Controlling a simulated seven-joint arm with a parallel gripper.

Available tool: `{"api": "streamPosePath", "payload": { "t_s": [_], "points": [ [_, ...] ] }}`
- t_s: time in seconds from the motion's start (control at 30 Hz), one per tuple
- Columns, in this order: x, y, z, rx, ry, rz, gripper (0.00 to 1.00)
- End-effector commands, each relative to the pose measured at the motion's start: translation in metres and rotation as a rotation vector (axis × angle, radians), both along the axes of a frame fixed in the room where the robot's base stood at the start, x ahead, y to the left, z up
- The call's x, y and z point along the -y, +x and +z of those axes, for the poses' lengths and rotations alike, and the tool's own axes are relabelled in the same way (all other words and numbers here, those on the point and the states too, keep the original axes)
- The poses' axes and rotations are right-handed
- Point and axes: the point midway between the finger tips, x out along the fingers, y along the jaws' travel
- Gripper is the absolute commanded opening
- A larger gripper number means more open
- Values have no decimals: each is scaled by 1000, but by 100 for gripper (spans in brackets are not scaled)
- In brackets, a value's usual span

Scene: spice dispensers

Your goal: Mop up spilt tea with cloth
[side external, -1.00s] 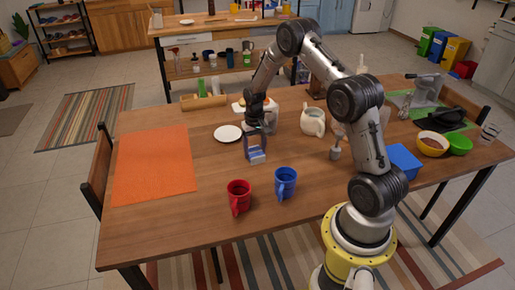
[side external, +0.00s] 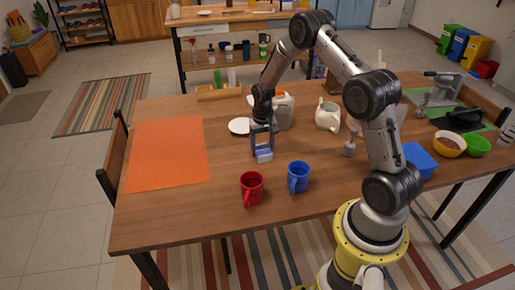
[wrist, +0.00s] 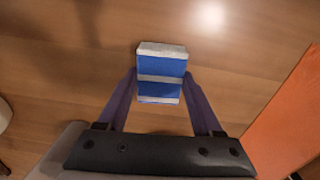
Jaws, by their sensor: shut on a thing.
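A blue-and-white striped block-like thing (side external: 264,156), which looks like the folded cloth, is between the fingers of my gripper (side external: 263,150). In the wrist view the striped cloth (wrist: 160,68) shows blue bands and white bands, with one finger of my gripper (wrist: 160,80) at each side. The gripper is shut on it and points down over the wooden table (side external: 200,215). I cannot tell whether the cloth touches the table. No tea spill is clearly visible; a bright spot in the wrist view looks like a light reflection.
A red mug (side external: 252,188) and a blue mug (side external: 298,177) stand nearer the camera. A cream jug (side external: 327,115) stands right. An orange mat (side external: 167,153) lies left. Clear wood lies between mat and gripper.

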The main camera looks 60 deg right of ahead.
Motion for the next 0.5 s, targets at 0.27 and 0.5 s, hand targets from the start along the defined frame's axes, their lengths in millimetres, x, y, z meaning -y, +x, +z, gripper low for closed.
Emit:
{"api": "streamPosePath", "payload": {
  "t_s": [0.27,0.5],
  "points": [
    [18,-19,0,-2,1,-2,15],
    [34,-35,0,-2,1,-1,15]
  ]
}}
